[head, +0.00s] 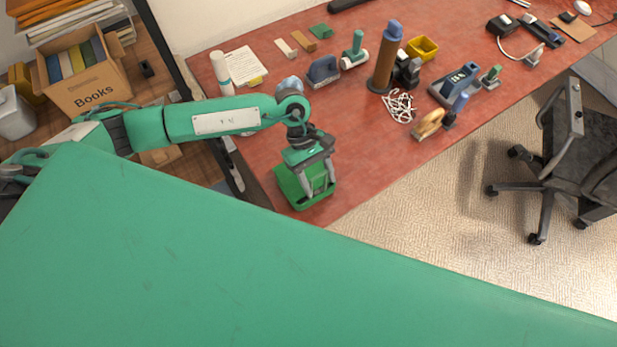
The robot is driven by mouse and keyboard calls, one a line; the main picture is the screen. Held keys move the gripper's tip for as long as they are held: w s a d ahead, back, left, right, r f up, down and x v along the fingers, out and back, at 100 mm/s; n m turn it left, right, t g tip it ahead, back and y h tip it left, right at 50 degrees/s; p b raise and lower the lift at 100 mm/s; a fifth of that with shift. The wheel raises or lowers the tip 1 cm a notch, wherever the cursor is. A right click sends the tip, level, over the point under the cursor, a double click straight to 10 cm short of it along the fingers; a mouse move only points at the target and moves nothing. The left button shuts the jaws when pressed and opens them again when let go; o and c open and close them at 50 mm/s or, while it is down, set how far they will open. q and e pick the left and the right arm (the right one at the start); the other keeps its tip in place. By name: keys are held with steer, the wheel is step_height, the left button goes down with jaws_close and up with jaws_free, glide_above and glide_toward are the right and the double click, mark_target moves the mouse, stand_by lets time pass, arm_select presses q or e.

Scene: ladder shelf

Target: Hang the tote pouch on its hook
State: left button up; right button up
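My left gripper (319,190) reaches in from the left over the near left corner of the red desk, its two pale fingers pointing down and apart. Below and around the fingers is a green object (290,185) with a dark green edge, on or just above the desk. I cannot tell for sure whether it is the tote pouch, or whether the fingers touch it. No hook can be made out. My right gripper is not in view.
The red desk (345,190) holds a brown cylinder (382,70), a yellow bin (422,48), white cord (398,105) and several tools. A books box (85,75) is on the wooden shelf at left. An office chair (570,150) stands right. A large green surface hides the bottom.

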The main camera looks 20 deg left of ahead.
arm_select(q)
steer(key=c, duration=0.4)
steer(key=shift+c, duration=0.2)
steer(key=shift+r, duration=0.65)
steer(key=shift+r, duration=0.1)
steer(key=shift+r+p, duration=1.55)
steer(key=shift+r, duration=2.85)
